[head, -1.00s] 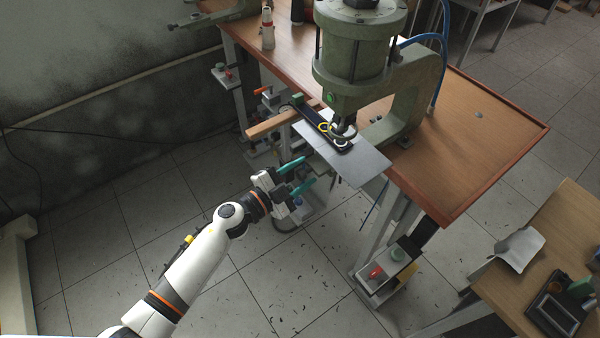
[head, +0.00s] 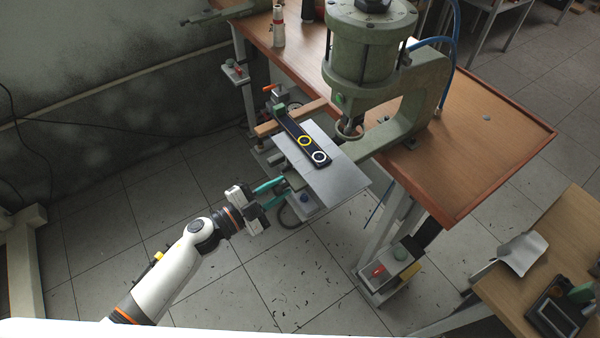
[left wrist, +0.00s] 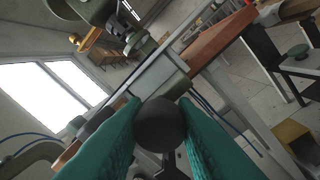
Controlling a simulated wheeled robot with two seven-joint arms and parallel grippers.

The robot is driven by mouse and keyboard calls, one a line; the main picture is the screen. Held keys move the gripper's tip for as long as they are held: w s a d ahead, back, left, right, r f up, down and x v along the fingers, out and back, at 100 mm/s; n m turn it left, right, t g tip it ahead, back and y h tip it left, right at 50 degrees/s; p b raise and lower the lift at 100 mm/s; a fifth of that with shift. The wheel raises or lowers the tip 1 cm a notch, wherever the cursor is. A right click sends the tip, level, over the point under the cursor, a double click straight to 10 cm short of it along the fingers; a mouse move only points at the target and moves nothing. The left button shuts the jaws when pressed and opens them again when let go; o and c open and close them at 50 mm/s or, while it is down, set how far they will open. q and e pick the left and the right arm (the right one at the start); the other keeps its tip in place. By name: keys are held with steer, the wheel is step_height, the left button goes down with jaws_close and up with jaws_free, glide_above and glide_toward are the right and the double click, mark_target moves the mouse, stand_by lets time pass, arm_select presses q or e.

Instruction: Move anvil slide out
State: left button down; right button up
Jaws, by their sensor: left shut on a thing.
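The anvil slide is a flat grey plate (head: 342,181) carrying a black bar (head: 291,127) with a yellow ring and a white ring. It sticks out from the front of the green press (head: 371,60), with both rings clear of the ram. My left gripper (head: 281,184) is at the slide's near side, its teal fingers pointing towards it. In the left wrist view the gripper (left wrist: 160,108) is shut on a dark round knob (left wrist: 160,127). The plate hides part of the grip in the head view. My right gripper is not in view.
The wooden workbench (head: 480,150) bears the press. A second table (head: 555,235) with a paper and a black tray is at the right.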

arm_select(q)
steer(key=v, duration=0.4)
steer(key=shift+w+a, duration=0.1)
steer(key=shift+a, duration=0.1)
steer(key=c, duration=1.2)
jaws_free()
steer(key=b+v, duration=0.3)
steer(key=v, duration=0.9)
steer(key=shift+b, duration=0.3)
steer(key=shift+w, duration=0.1)
